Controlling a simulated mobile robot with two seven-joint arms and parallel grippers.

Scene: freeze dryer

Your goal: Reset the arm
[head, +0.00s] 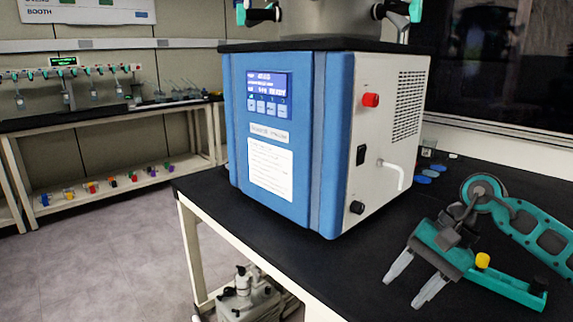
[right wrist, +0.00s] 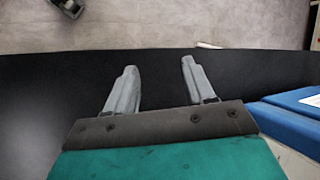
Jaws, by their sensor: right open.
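My right gripper (head: 415,282) is at the right of the head view, on a teal arm that comes in from the right edge. Its two grey fingers are apart with nothing between them, over the black bench top. In the right wrist view the open fingers (right wrist: 160,85) point toward the bench's edge, with the floor beyond. The blue and white freeze dryer (head: 285,150) stands on the bench to the left of the gripper, apart from it. Its display is lit. My left gripper does not show in the head view.
The black bench top (head: 335,268) is clear in front of the freeze dryer. Blue discs (head: 428,174) lie behind my right gripper. A pump (head: 245,297) stands under the bench. A back bench (head: 100,112) along the wall holds glassware, with coloured items on its lower shelf.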

